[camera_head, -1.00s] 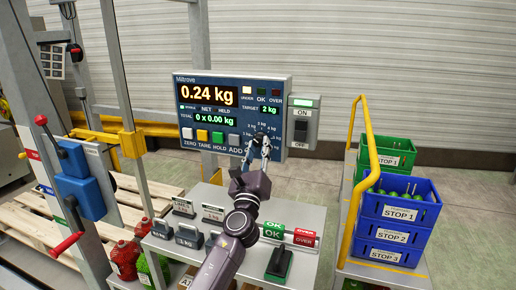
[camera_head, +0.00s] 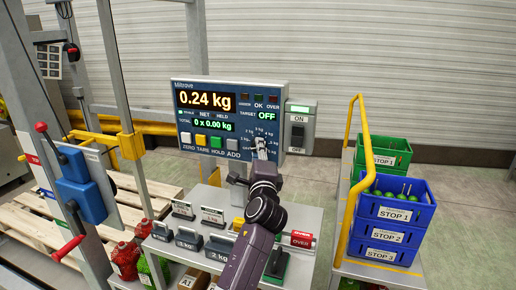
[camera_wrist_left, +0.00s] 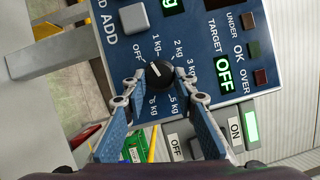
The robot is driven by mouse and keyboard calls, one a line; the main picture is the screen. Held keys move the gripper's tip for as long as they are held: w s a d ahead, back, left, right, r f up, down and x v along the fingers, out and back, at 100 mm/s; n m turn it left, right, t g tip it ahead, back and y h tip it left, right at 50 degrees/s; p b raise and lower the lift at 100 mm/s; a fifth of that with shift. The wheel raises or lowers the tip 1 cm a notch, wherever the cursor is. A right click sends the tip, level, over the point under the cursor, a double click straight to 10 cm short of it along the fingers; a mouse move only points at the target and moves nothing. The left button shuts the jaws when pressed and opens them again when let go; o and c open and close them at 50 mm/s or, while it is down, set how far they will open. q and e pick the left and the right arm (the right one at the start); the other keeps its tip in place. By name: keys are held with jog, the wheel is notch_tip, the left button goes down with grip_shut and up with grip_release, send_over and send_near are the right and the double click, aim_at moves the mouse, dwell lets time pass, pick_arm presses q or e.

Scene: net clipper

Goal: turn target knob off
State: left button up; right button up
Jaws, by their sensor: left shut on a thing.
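The black target knob (camera_wrist_left: 158,74) sits on the blue panel of the scale indicator (camera_head: 205,151), ringed by OFF and kg marks. In the left wrist view its white pointer line is turned toward the OFF mark. The TARGET readout (camera_head: 265,115) shows OFF in green. My left gripper (camera_wrist_left: 161,84) has its two fingers on either side of the knob and is shut on it. In the head view the gripper (camera_head: 262,150) hides most of the knob. My right gripper is not in view.
An ON/OFF switch box (camera_head: 298,128) is right of the panel. Blue crates (camera_head: 396,213) and a yellow rail (camera_head: 352,190) are at the right. A blue-and-red lever unit (camera_head: 80,185) is at the left.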

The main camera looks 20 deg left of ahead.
pick_arm(q)
jog(key=shift+n+g+p, duration=0.5)
jog(key=shift+n+p, duration=0.15)
jog(key=shift+n, duration=0.55)
jog(key=o, duration=1.2)
jog(key=shift+c, duration=0.2)
jog(key=shift+r, duration=0.1)
